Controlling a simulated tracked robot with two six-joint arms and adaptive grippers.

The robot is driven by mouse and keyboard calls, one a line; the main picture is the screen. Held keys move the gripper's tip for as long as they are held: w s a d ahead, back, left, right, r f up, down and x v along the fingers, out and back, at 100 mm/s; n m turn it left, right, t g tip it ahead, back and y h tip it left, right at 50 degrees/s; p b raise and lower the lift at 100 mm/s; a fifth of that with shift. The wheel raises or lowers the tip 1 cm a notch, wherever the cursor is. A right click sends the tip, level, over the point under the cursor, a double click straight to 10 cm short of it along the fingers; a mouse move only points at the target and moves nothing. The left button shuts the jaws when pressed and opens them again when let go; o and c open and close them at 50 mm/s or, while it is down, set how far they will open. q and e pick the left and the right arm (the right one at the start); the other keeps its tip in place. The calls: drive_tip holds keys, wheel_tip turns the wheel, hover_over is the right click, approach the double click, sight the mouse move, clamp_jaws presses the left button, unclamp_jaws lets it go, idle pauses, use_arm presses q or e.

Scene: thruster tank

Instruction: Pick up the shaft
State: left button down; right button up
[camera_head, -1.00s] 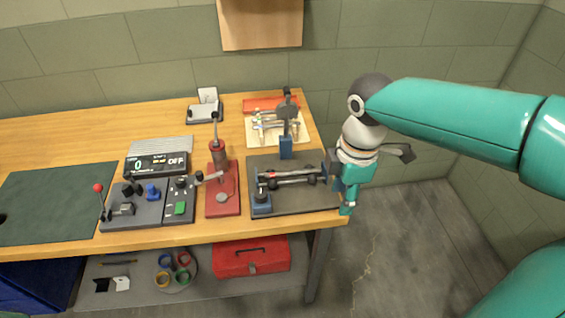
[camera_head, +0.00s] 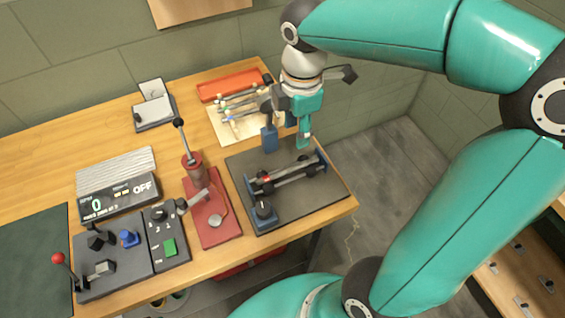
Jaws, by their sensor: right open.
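A dark shaft-like rod with a small red mark (camera_head: 292,176) lies across a fixture with blue end supports, on the dark mat (camera_head: 325,201) at the right of the bench. Several slim metallic parts also lie on the cream board (camera_head: 225,135) behind; I cannot tell for certain which is the task's shaft. My right gripper (camera_head: 302,138) points down above the back of the mat, behind the rod and apart from it. It is open and holds nothing that I can see; one finger is partly hidden. My left gripper is out of view.
A blue post (camera_head: 268,139) with a grey head stands close left of my right gripper. A blue block with a black knob (camera_head: 264,213) sits at the mat's front left. A red lever press (camera_head: 212,210) stands left of the mat. An orange tray (camera_head: 228,86) lies behind.

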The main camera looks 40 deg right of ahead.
hover_over(290, 169)
wheel_tip(290, 169, down, 9)
drive_tip(key=shift+s+a+f, duration=0.1)
drive_tip(key=shift+f, duration=0.1)
drive_tip(key=shift+f+p, duration=0.3)
drive_tip(key=shift+f, duration=2.45)
drive_tip(key=shift+c, duration=0.4)
clamp_jaws()
